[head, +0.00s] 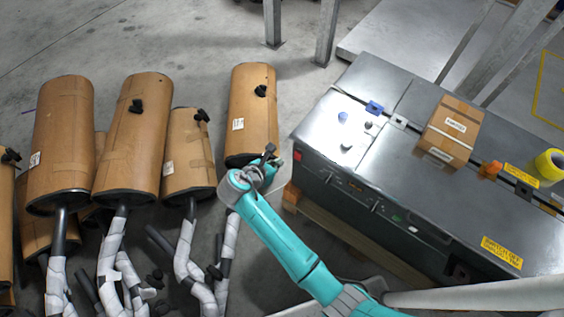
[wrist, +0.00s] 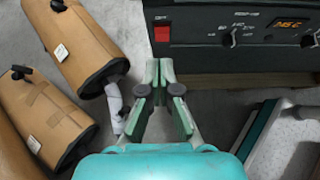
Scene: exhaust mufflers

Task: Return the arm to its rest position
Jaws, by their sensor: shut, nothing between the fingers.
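My gripper (wrist: 160,68) points forward in the wrist view, its two green fingers meeting at the tips with nothing held between them. In the head view, my gripper (head: 268,155) is at the end of my teal arm, just left of the dark machine's corner and by the lower end of a brown muffler (head: 253,110). Part of the gripper is hidden there by my own wrist. The arm reaches out from the bottom of the picture.
Several wrapped mufflers (head: 131,140) with pipes stand close together at left. A machine with a metal top (head: 385,85) is at right, bearing a cardboard box (head: 450,130) and yellow tape (head: 550,165). Open floor (head: 190,45) lies behind.

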